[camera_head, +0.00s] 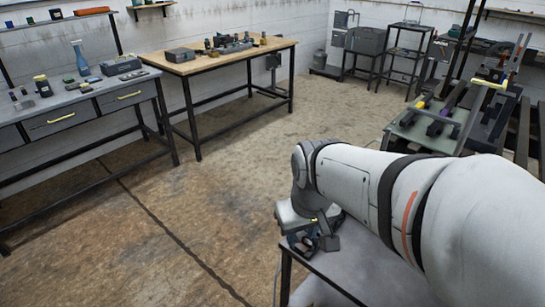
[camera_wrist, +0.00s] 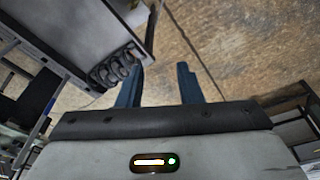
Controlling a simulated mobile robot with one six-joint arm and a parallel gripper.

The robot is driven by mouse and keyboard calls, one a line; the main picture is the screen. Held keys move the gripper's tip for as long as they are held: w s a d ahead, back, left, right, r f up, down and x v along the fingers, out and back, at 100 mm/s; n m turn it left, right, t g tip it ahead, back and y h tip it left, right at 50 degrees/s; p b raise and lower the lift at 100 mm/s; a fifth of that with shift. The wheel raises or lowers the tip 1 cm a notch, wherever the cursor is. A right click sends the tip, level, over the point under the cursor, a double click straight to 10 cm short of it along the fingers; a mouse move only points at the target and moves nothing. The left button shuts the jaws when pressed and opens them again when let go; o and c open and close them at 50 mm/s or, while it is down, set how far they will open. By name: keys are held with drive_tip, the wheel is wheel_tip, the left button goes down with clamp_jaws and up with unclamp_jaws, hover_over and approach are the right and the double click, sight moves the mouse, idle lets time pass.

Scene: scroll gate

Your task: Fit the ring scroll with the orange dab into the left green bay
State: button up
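In the wrist view my gripper (camera_wrist: 160,84) has its two blue fingers spread apart, with only floor showing between them. A cluster of dark rings (camera_wrist: 116,66) sits at the edge of a grey table (camera_wrist: 84,32), just left of the left finger. In the head view dark loops (camera_head: 304,242) show at that table's corner, below the end of my arm. I cannot tell whether they are the ring scroll, and no orange dab is discernible. A greenish rack (camera_head: 432,137) with dark bars stands at the right; its bays are too small to tell apart. My fingers are not distinct in the head view.
A wooden-topped workbench (camera_head: 218,62) with tools stands at the back wall. A grey bench (camera_head: 83,98) with drawers is at the left. Dark shelving carts (camera_head: 398,52) stand at the back right. The brown floor (camera_head: 190,190) between is open.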

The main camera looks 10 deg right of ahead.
drive_tip(key=w+d+f+n+g+p, duration=0.1)
drive_tip(key=w+d+f, duration=0.1)
drive_tip(key=w, duration=0.4)
drive_tip(key=w+d+f+n, duration=0.2)
drive_tip(key=w+d, duration=0.1)
drive_tip(key=w, duration=0.3)
drive_tip(key=n+g+p, duration=0.1)
drive_tip(key=n, duration=0.2)
hover_over(305, 238)
wheel_tip(305, 238, down, 10)
drive_tip(key=f+b, duration=0.2)
drive_tip(key=f, duration=0.2)
drive_tip(key=f+b, duration=0.5)
drive_tip(key=f, duration=0.2)
drive_tip(key=shift+w+d+f+b, duration=0.15)
drive_tip(key=shift+w+f+b, duration=0.1)
drive_tip(key=shift+f+b, duration=0.15)
drive_tip(key=shift+r, duration=0.1)
clamp_jaws()
drive_tip(key=shift+r, duration=0.15)
